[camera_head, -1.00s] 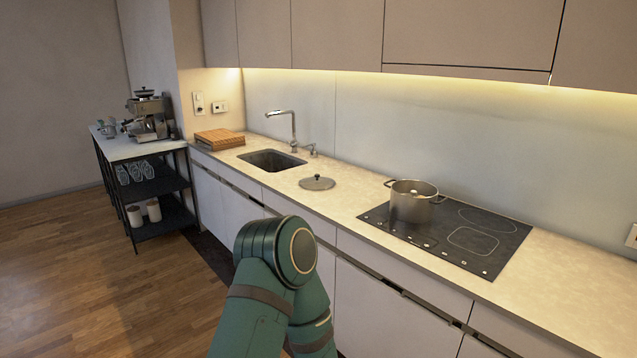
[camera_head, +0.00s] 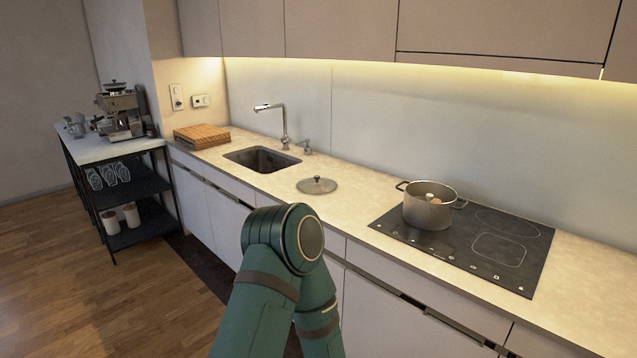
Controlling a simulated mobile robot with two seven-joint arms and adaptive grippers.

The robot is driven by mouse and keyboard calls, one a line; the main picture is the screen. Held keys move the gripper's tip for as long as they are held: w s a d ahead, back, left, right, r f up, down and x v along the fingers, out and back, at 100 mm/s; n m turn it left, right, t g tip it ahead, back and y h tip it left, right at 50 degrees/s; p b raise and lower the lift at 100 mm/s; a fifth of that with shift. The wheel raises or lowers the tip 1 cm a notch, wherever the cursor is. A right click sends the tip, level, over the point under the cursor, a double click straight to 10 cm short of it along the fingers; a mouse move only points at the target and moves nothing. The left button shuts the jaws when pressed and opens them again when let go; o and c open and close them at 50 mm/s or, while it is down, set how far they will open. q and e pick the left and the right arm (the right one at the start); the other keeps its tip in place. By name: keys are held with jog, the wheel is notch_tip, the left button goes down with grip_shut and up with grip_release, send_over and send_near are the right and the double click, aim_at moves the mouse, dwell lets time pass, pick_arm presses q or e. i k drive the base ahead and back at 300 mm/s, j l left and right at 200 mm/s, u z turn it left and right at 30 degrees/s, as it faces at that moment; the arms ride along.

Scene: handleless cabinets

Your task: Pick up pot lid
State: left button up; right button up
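The pot lid (camera_head: 317,186) is a round grey disc with a dark knob. It lies flat on the pale countertop (camera_head: 352,205), between the sink and the cooktop. A green arm of mine rises from the bottom of the view in front of the counter. Neither of my grippers shows in the view.
The sink (camera_head: 262,159) with a tall faucet (camera_head: 285,127) is left of the lid. A wooden board stack (camera_head: 201,136) lies further left. The cooktop (camera_head: 510,235) is to the right. A shelf cart (camera_head: 122,150) with a coffee machine stands at the far left.

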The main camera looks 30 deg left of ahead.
aim_at(317, 184)
jog(key=i+j+z, duration=0.35)
jog(key=j, duration=1.6)
jog(key=j+z, duration=0.35)
jog(key=j, duration=1.55)
